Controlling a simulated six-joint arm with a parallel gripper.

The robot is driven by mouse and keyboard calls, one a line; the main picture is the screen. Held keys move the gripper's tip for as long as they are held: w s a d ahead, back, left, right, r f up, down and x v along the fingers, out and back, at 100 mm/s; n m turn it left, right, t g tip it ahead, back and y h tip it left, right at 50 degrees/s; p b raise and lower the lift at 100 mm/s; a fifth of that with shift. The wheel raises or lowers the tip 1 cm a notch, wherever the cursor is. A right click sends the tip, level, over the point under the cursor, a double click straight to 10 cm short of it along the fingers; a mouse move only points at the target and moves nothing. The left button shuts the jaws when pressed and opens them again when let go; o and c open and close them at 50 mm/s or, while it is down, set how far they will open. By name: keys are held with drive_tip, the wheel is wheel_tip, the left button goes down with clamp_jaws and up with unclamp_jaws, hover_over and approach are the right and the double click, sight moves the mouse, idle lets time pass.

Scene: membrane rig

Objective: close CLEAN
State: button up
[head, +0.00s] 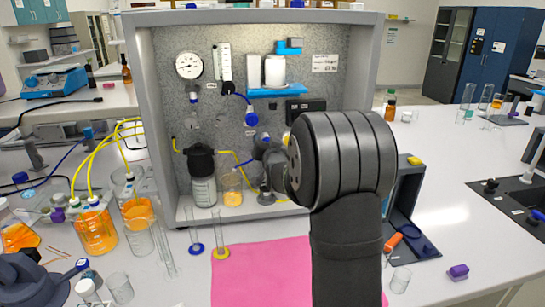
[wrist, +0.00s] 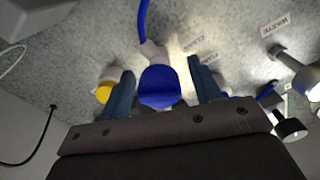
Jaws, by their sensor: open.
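In the wrist view a blue valve handle (wrist: 160,86) sits between the two fingers of my gripper (wrist: 160,70). The fingers stand apart on either side of it, and I cannot tell whether either touches it. A pale fitting and a blue tube rise from the handle. A tilted, small label (wrist: 195,46) on the panel beside it is too blurred to read surely; it may say CLEAN. In the head view, my arm hides most of my gripper and part of the panel (head: 220,130). Blue valve parts (head: 252,119) show left of the arm.
In the wrist view a yellow knob (wrist: 103,92) is just left of the left finger, and a WASTE label (wrist: 276,25) and grey cylindrical fittings (wrist: 289,127) are at right. In the head view, a dark-capped bottle (head: 202,190) and a beaker (head: 231,187) stand below the panel.

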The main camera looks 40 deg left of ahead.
drive_tip(key=v, duration=1.6)
drive_tip(key=w+a+n, duration=0.2)
drive_tip(key=w+a, duration=0.2)
drive_tip(key=w+a+n, duration=0.2)
drive_tip(key=w+a, duration=0.2)
drive_tip(key=w+a+n, duration=0.3)
drive_tip(key=w+a, duration=0.1)
drive_tip(key=shift+w+a, duration=0.1)
idle(0.3)
drive_tip(key=c, duration=1)
